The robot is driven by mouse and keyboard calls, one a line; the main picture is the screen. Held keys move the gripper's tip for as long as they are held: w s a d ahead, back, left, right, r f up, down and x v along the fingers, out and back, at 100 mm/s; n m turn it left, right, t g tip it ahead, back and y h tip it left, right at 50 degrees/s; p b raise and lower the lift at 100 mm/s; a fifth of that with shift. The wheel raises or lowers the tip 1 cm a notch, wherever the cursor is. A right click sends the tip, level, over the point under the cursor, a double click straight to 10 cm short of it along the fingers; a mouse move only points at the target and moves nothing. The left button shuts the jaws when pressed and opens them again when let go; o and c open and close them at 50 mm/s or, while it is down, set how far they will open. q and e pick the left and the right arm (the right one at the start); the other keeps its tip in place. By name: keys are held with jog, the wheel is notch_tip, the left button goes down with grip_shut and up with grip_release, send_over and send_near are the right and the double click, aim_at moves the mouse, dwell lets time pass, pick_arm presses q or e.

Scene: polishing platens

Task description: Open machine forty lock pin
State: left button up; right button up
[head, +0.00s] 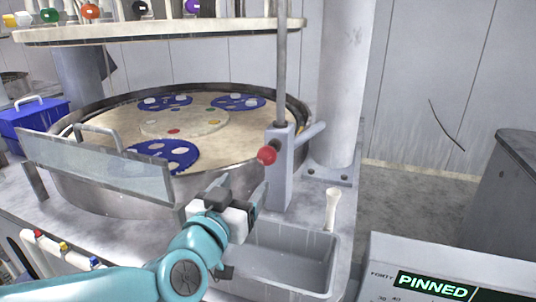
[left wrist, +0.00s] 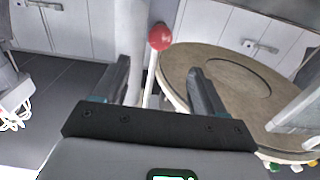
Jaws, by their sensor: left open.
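A red ball knob (head: 267,155) sits on the side of a grey post (head: 281,165) at the rim of the polishing machine. It looks like the lock pin's handle. A display (head: 433,286) marked FORTY at lower right reads PINNED in green. My left gripper (head: 243,190) is open and empty, just below and left of the knob. In the left wrist view the red knob (left wrist: 160,37) shows beyond the tips of my open left gripper (left wrist: 159,68), roughly centred between them and apart from both. The pin's shaft is not clear. My right gripper is out of view.
A round platen (head: 220,145) with blue carriers lies behind a clear guard (head: 95,165). An upper plate (head: 160,30) hangs above it. A grey sink (head: 285,262) lies below my gripper, with a white-handled tool (head: 332,210) beside it. A pale column (head: 340,90) stands behind.

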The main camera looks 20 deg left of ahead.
aim_at(264, 159)
pick_arm(q)
jog(key=w, duration=0.4)
jog(key=w+p, duration=0.1)
jog(key=w, duration=0.7)
jog(key=shift+w+d+p, duration=0.2)
jog(key=shift+d+p, duration=0.1)
jog(key=shift+p, duration=0.1)
jog(key=shift+w+a, duration=0.1)
jog(key=shift+w, duration=0.5)
grip_shut()
